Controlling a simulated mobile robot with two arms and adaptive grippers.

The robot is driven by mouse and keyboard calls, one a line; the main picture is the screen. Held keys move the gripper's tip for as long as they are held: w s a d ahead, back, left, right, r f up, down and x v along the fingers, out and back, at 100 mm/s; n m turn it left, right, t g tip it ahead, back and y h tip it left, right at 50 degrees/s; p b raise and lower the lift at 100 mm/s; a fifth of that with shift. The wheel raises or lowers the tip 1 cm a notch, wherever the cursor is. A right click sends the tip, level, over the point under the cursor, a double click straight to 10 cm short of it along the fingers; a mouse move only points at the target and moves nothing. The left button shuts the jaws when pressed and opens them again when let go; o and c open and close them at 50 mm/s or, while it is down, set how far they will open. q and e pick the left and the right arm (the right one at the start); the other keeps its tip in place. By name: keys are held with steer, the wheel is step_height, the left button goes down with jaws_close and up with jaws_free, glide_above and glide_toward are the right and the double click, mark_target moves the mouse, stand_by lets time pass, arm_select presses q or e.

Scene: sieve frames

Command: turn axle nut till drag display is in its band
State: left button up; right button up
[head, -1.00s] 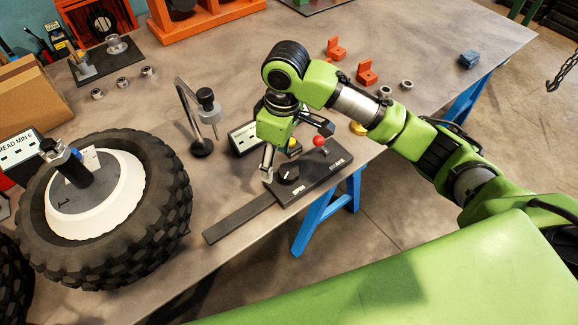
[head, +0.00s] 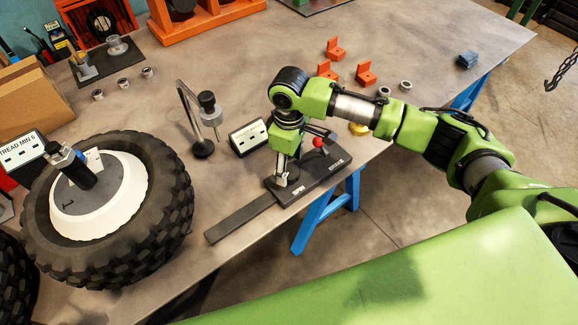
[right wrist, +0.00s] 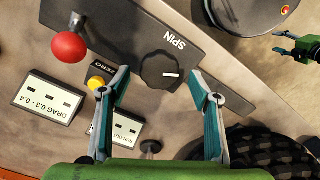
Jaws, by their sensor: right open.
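My right gripper (head: 284,180) is lowered over the dark spin knob (right wrist: 160,70) on the black control plate (head: 325,172). In the right wrist view its two fingers (right wrist: 161,92) are apart with the knob ahead between their tips; I cannot tell whether they touch it. The drag display (right wrist: 48,104) is labelled DRAG 0.3 - 0.4 and shows dark blocks, with no number I can read. My left gripper (right wrist: 290,43) shows small at the right edge of the wrist view, its jaw state unclear. I cannot make out an axle nut.
The wheel (head: 165,205) with a white hub lies at the left. A red-knobbed lever (right wrist: 69,47), a yellow button (right wrist: 96,83) and a run-out display (right wrist: 122,128) surround the knob. A gauge stand (head: 203,148) stands nearby. Orange brackets (head: 366,74) lie farther back.

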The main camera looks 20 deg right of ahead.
steer(key=shift+f, duration=1.15)
steer(key=c, duration=1.1)
steer(key=shift+r, duration=0.1)
steer(key=shift+r+n+p, duration=0.1)
steer(key=shift+n+p, duration=1.1)
steer(key=n+p, duration=0.1)
steer(key=n, duration=0.1)
steer(key=shift+n+p, duration=0.3)
steer(key=n+p, duration=0.1)
steer(key=n, duration=0.2)
steer(key=shift+a+n+p, duration=0.1)
steer(key=shift+n+p, duration=0.5)
steer(key=shift+n, duration=1.3)
